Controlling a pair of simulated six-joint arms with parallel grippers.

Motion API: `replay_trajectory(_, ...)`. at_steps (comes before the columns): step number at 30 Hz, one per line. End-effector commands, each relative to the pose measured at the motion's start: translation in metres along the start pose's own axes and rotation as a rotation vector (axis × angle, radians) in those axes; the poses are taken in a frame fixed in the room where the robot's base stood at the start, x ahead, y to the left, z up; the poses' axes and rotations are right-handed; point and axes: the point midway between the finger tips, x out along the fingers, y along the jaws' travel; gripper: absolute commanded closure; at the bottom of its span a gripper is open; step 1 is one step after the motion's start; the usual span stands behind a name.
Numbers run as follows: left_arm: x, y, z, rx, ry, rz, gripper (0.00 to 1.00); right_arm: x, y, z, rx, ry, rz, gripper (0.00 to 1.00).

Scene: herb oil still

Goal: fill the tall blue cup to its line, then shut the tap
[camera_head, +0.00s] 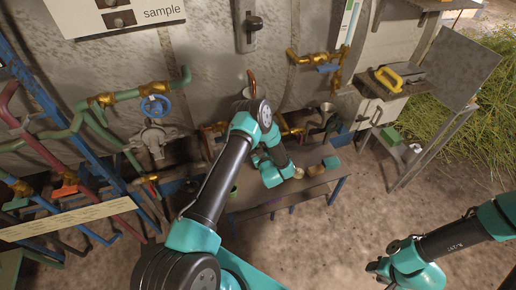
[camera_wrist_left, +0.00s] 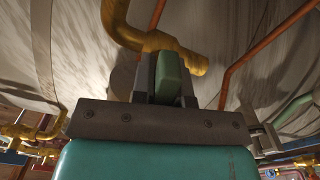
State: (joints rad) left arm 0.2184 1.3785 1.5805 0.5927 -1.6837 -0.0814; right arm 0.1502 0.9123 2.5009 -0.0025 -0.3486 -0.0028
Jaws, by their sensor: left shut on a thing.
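My left gripper (camera_head: 290,172) is over the small bench, partly hidden by its own arm. In the left wrist view, the left gripper (camera_wrist_left: 170,95) is shut on a green piece (camera_wrist_left: 171,72), which looks like a tap lever. A brass pipe fitting (camera_wrist_left: 192,61) sits right behind it. I cannot make out the tall blue cup, its line or any flow of oil in either view. My right gripper (camera_head: 377,270) is low at the right, over bare ground and away from the bench. Its fingers are too small and dark to tell open from shut.
The low bench (camera_head: 262,204) carries a green block (camera_head: 332,162) and small tan pieces (camera_head: 315,170). A blue valve wheel (camera_head: 156,106) and green and red pipes stand at the left. A side table (camera_head: 433,150) stands at the right. The ground in front is clear.

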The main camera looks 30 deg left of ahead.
Motion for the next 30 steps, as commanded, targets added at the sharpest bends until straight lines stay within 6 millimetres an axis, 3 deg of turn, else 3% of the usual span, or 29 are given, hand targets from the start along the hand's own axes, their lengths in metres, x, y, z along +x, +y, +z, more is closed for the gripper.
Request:
replay_trajectory(15, -0.0006, 0.0006, 0.0003, -0.408, -0.001, 0.0, 1.0, 0.0, 0.0, 0.0, 0.0, 0.0, 0.0, 0.6)
replay_trajectory(30, -0.0007, 0.0007, 0.0002, -0.53, -0.001, 0.0, 1.0, 0.0, 0.0, 0.0, 0.0, 0.0, 0.0, 0.6)
